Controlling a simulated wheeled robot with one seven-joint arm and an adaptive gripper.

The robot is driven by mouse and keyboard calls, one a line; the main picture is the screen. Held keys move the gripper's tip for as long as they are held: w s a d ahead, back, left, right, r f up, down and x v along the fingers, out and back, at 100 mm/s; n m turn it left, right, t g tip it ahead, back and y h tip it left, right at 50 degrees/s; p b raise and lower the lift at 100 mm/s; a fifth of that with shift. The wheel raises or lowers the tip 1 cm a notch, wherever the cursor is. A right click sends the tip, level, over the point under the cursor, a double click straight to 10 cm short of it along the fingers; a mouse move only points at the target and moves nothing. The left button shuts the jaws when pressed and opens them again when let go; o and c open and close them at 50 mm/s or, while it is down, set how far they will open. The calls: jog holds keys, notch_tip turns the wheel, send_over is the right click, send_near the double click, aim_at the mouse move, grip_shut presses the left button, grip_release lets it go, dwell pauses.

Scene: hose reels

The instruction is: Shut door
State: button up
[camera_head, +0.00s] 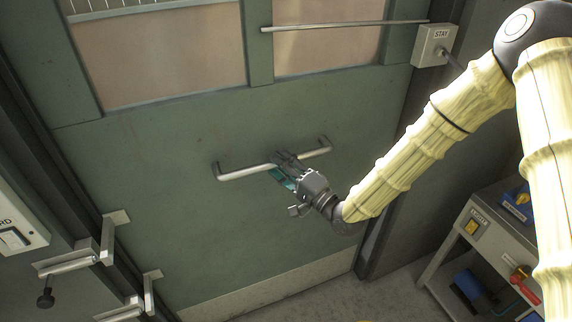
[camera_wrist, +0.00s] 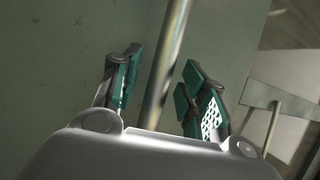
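A grey-green door (camera_head: 180,170) with two upper panes fills the middle of the head view, and its surface is the backdrop in the wrist view (camera_wrist: 60,70). A horizontal metal bar handle (camera_head: 240,172) is fixed across it. My gripper (camera_head: 282,165) is at the middle of this handle. In the wrist view, the handle (camera_wrist: 168,60) runs between my teal-padded fingers (camera_wrist: 160,68), with visible gaps on both sides. The gripper is open around the bar. I cannot tell whether the door is fully against its frame.
A box marked STAY (camera_head: 434,45) with a rod (camera_head: 345,26) is at the upper right. Metal brackets (camera_head: 107,240) stick out at the left frame. A grey cart (camera_head: 490,235) with coloured items stands at the lower right. Some floor (camera_head: 385,300) is clear below.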

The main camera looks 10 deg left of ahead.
jog(key=shift+w, duration=0.1)
jog(key=v, duration=1.2)
jog(key=shift+f, duration=0.1)
jog(key=s+d+f+n+g+h, duration=0.1)
jog(key=s+d+f+h, duration=0.2)
jog(key=f, duration=0.5)
jog(key=s+d+f+g+h, duration=0.1)
jog(key=s+d+f+h, duration=0.15)
jog(key=f, duration=0.45)
jog(key=s+d+f+n+g+h, duration=0.15)
jog(key=s+f+h, duration=0.25)
jog(key=f, duration=0.4)
jog(key=s+d+f+n+g+h, duration=0.1)
jog(key=s+d+f+g+h, duration=0.2)
jog(key=s+d+f, duration=0.3)
jog(key=s+d+f+n+g+h, duration=0.2)
jog(key=s+d+f+g+h, duration=0.2)
jog(key=s+d, duration=0.7)
jog(key=s+f, duration=0.2)
jog(key=s, duration=0.3)
jog(key=shift+s+d+g, duration=0.25)
jog(key=shift+s+g, duration=0.1)
